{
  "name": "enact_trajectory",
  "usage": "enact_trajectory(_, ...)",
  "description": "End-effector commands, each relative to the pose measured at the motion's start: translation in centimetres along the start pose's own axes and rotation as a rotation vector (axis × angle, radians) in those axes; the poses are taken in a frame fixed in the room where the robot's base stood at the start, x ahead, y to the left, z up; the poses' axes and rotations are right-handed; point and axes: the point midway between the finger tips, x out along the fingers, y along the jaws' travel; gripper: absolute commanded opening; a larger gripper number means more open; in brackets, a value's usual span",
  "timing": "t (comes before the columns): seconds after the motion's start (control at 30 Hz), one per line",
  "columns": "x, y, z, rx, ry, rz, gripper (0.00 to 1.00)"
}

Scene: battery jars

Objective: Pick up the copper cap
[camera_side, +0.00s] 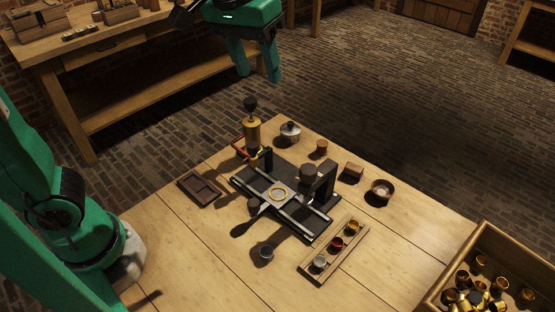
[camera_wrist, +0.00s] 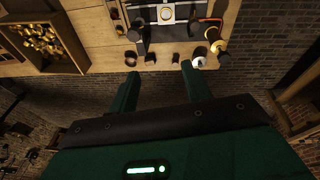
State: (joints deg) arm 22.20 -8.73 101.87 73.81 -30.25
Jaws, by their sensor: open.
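The copper cap (camera_side: 337,243) shows as a small reddish metal cup in the middle of a narrow wooden rack (camera_side: 312,277) on the workbench in the side view. A silver cap (camera_side: 320,262) sits on its near side and a gold cap (camera_side: 352,227) on its far side. My gripper (camera_side: 256,72) is high above and beyond the bench's back edge, well away from the rack. Its two fingers are apart with nothing between them. They also show in the wrist view (camera_wrist: 160,70), where the copper cap is too small to tell.
A black press fixture (camera_side: 322,228) stands beside the rack. A brass burner-like device (camera_side: 252,133), a lidded pot (camera_side: 290,132) and a wooden bowl (camera_side: 382,189) stand behind. A crate (camera_side: 440,290) of brass caps is at the right. A small dark cup (camera_side: 266,253) stands left of the rack.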

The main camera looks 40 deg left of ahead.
Motion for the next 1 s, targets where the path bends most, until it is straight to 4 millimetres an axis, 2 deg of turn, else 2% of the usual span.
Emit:
enact_trajectory(0.03, 0.4, 1.5, -0.4, -0.003, -0.021, -0.005, 0.48)
enact_trajectory(0.2, 1.7, 5.8, -1.1, -0.034, -0.074, -0.025, 0.48)
enact_trajectory(0.43, 3.7, 11.5, -1.0, -0.073, -0.133, -0.064, 0.48)
enact_trajectory(0.7, 5.2, 15.1, -0.3, -0.098, -0.167, -0.096, 0.48)
enact_trajectory(1.0, 6.5, 17.8, 0.5, -0.116, -0.187, -0.123, 0.48)
